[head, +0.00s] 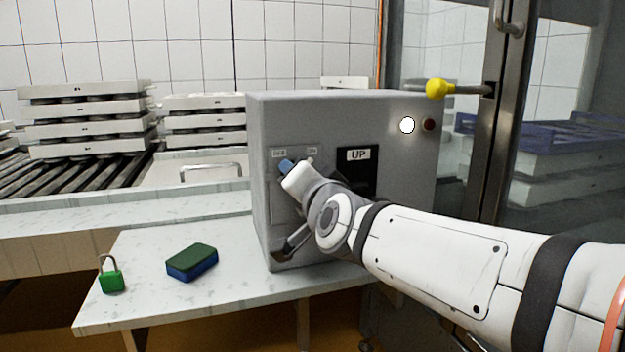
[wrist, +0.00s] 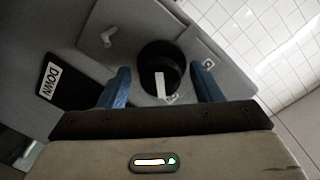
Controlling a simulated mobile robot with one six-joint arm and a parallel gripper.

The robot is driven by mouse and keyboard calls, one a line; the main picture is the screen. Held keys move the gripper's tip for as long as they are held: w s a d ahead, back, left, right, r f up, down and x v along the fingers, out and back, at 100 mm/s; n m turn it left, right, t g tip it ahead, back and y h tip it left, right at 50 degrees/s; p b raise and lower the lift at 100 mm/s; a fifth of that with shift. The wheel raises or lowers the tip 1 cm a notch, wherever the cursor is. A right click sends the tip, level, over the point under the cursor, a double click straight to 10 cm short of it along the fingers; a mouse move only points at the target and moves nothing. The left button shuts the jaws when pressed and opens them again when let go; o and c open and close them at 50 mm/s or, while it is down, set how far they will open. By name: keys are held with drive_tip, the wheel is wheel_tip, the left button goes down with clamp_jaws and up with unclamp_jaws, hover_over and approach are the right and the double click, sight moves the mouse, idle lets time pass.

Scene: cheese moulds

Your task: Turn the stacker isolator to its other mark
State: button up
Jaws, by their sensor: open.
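The stacker isolator is a round black knob with a white pointer bar (wrist: 160,86), seen in the wrist view on the front of a grey cabinet (head: 345,110). The bar points toward the bottom of that picture, near a small pale label. In the head view, two small labels (head: 278,153) sit above my gripper, too small to read surely. My gripper (wrist: 161,84) is open, with one blue finger on each side of the knob. I cannot tell whether they touch it. My gripper hides the knob in the head view.
A green padlock (head: 111,280) and a green-and-blue sponge (head: 192,262) lie on the bench (head: 140,315). Stacked white moulds (head: 85,108) stand behind. A yellow-knobbed lever (head: 437,88) projects at right.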

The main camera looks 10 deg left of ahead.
drive_tip(key=p+v, duration=0.2)
drive_tip(key=v, duration=0.5)
